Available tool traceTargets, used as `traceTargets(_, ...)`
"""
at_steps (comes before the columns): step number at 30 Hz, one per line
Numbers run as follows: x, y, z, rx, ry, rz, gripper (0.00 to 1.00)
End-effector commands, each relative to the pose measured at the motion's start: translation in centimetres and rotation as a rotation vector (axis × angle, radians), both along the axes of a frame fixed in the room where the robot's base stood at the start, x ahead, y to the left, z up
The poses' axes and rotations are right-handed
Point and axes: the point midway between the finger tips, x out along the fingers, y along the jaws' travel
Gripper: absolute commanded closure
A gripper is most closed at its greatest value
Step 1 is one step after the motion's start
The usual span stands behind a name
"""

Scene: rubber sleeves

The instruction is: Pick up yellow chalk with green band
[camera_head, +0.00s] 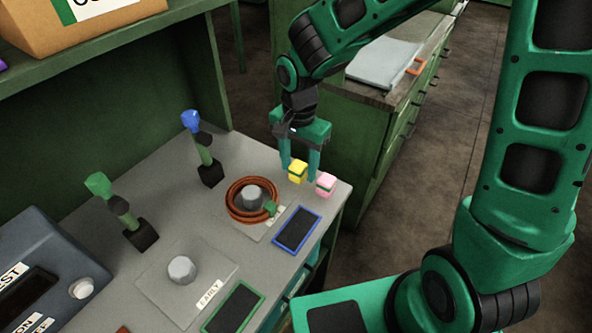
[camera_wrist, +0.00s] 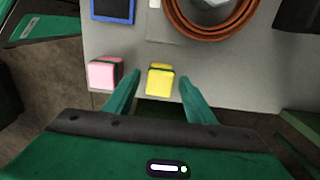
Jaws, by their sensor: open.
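The yellow chalk with a green band (camera_head: 297,172) is a small block near the far right edge of the grey bench. It also shows in the wrist view (camera_wrist: 160,80), where it lies between and slightly ahead of the two green fingers. My gripper (camera_head: 300,172) is open and empty, its fingers pointing down around the yellow chalk's place. In the wrist view my gripper (camera_wrist: 156,88) has one finger on each side of the chalk, with gaps on both sides. Whether the fingertips are at chalk height cannot be told.
A pink chalk with a dark band (camera_head: 326,184) sits close beside the yellow one, near the left finger in the wrist view (camera_wrist: 104,73). A reddish-brown coiled hose (camera_head: 232,207) and a blue-framed black pad (camera_head: 297,229) lie nearby. The bench edge is close.

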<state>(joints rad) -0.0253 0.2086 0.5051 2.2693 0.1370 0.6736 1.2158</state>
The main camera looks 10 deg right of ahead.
Motion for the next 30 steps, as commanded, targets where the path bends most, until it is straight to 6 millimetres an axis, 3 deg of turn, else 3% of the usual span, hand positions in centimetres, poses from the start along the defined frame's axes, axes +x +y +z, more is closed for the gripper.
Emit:
traceTargets(7,0.0,0.0,-0.2,0.000,0.000,0.000,0.50)
traceTargets(13,0.0,0.0,-0.2,0.000,0.000,0.000,0.96)
traceTargets(23,0.0,0.0,0.0,0.000,-0.001,0.000,0.96)
traceTargets(30,0.1,0.0,2.0,0.001,-0.004,0.000,0.96)
